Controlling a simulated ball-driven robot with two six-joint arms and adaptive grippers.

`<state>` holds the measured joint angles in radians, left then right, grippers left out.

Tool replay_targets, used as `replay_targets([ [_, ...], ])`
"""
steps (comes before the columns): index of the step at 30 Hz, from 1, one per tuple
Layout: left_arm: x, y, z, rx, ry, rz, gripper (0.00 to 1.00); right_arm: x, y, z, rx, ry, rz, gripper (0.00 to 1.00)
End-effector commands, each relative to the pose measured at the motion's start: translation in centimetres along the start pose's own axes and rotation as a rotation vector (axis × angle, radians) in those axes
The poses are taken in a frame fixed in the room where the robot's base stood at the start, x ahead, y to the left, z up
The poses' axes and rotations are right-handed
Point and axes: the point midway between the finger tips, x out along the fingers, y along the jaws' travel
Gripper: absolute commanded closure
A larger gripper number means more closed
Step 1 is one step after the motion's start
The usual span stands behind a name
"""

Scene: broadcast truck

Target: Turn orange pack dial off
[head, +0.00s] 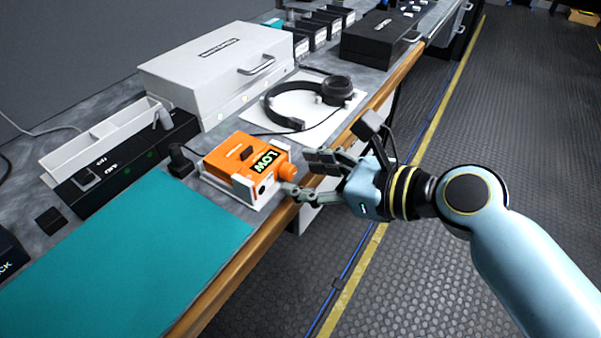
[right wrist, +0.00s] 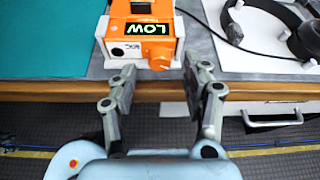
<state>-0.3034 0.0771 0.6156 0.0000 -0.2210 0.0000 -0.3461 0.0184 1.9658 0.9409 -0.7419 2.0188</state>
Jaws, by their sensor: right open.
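The orange pack (head: 243,162) sits in a white holder on the bench, near its front edge. A green display on it reads LOW. Its orange dial (head: 287,171) sticks out at the front right corner of the pack. In the right wrist view the dial (right wrist: 159,64) is just beyond and between the fingers, and the pack (right wrist: 142,31) is above it. My right gripper (head: 290,174) is open and empty, with its fingertips close to the dial; I cannot tell whether they touch it. My left gripper is not in view.
A teal mat (head: 130,255) lies left of the pack. Headphones (head: 300,98) rest on a white sheet behind it, with a cable running nearby. A white case (head: 215,65) and a black case (head: 375,38) stand farther back. The floor right of the bench is clear.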

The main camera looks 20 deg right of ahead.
Motion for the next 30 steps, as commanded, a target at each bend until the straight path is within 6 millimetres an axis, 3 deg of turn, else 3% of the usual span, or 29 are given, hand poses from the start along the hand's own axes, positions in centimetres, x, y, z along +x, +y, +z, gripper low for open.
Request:
replay_targets([
  [5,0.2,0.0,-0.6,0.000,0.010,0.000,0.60,1.5,0.0,0.0,0.000,-0.001,0.001,0.52],
  [14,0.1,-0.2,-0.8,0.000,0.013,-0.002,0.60,1.7,0.0,0.0,-0.001,0.001,0.001,0.53],
  [24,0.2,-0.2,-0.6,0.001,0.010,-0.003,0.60,1.7,0.0,0.0,-0.001,0.000,0.001,0.97],
  [30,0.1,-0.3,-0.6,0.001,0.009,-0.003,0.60,1.6,0.0,0.0,-0.005,0.000,-0.002,1.00],
])
